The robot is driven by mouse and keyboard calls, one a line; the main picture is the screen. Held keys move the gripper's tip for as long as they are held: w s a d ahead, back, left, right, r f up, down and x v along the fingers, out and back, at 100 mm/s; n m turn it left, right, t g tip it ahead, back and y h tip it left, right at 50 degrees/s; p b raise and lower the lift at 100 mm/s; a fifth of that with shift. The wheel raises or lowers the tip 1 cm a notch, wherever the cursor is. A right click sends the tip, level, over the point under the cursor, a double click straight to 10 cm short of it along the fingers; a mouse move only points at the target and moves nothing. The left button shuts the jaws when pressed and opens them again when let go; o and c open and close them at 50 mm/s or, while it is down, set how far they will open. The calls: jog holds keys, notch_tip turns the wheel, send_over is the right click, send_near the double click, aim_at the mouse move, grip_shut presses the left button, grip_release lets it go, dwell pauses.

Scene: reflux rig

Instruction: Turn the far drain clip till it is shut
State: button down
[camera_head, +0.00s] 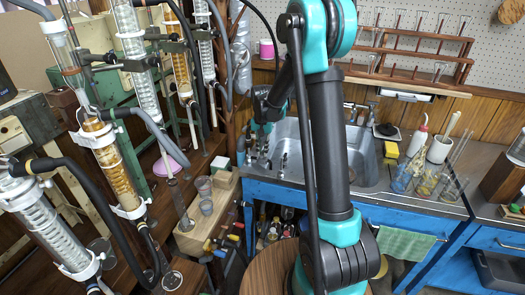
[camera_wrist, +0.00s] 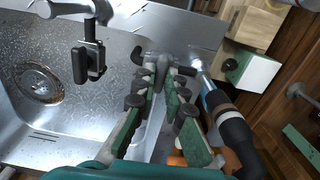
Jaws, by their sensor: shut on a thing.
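In the wrist view, a small grey valve-like fitting with a lever (camera_wrist: 162,68), apparently the drain clip, sits at the sink's rim. My gripper (camera_wrist: 163,80) has its green-backed fingers closed about the lever, with dark pads on either side. The fingers hide part of the lever, so I cannot tell how far it is turned. In the head view my gripper (camera_head: 257,152) is small and dark at the sink's left edge, and the clip cannot be made out there.
A steel fitting with a black handle (camera_wrist: 80,65) stands left of my gripper, over the sink (camera_wrist: 125,100). A dark hose with a blue band (camera_wrist: 232,125) runs close on the right. A white-and-green block (camera_wrist: 252,72) lies beyond. Glass columns (camera_head: 115,165) crowd the left.

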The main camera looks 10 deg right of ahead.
jog(key=shift+m, duration=0.4)
jog(key=c, duration=1.6)
grip_release()
notch_tip(320, 180, up, 12)
jog(key=s+d+f+n+t, duration=0.1)
jog(key=s+d+f, duration=0.2)
jog(key=s, duration=0.6)
jog(key=s+d+f+n+t, duration=0.1)
jog(key=s+d+f+n, duration=0.1)
jog(key=s, duration=0.8)
jog(key=s+d+f+n+t, duration=0.2)
jog(key=s+d, duration=0.3)
jog(key=s, duration=0.5)
jog(key=shift+f, duration=0.9)
